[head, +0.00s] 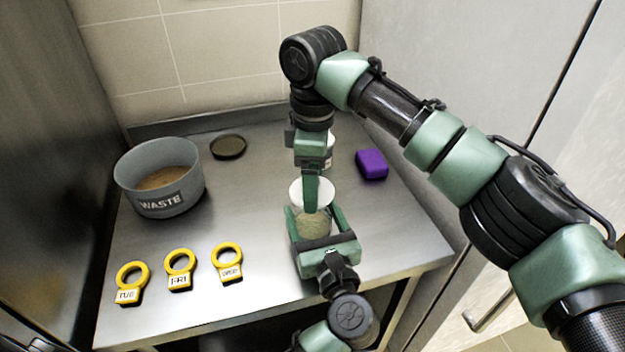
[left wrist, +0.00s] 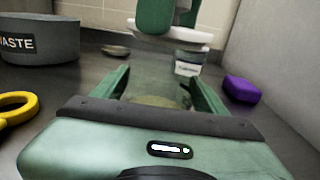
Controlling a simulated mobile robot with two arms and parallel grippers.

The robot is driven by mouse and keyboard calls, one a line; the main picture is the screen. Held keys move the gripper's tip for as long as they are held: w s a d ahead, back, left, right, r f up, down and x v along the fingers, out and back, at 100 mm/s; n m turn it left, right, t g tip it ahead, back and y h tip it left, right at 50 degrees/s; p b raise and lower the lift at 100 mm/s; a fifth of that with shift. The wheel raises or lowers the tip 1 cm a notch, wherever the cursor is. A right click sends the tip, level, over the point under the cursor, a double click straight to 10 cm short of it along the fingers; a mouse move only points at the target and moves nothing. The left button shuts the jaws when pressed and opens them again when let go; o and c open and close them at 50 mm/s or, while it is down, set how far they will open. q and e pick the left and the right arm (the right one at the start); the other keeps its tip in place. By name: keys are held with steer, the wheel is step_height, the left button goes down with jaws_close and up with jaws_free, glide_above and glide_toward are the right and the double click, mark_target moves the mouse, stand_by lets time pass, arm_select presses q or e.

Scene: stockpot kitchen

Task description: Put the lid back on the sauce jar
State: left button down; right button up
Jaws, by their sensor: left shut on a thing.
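The sauce jar (head: 313,222) is clear glass with pale greenish contents, upright near the counter's front right. My left gripper (head: 322,237) is shut around its body, and the glass also shows between the fingers in the left wrist view (left wrist: 150,88). The white lid (head: 323,192) is over the jar's mouth, roughly level; in the left wrist view the lid (left wrist: 140,30) shows above the glass. I cannot tell whether it touches the rim. My right gripper (head: 312,190) points down from above, with one finger in front of the lid and one behind; it appears shut on the lid.
A grey waste pot (head: 160,200) stands at the left. A dark round dish or lid (head: 228,147) lies behind. Three yellow ring tags (head: 180,270) lie front left. A labelled container (left wrist: 187,66) stands behind the jar. A purple block (head: 371,164) is at the right. The centre-left counter is clear.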

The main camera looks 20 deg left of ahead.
steer(key=shift+f, duration=0.35)
steer(key=shift+f, duration=0.15)
steer(key=shift+f, duration=0.75)
steer(key=shift+f, duration=0.6)
steer(key=o, duration=1.4)
step_height(320, 180, up, 12)
steer(key=shift+f, duration=0.1)
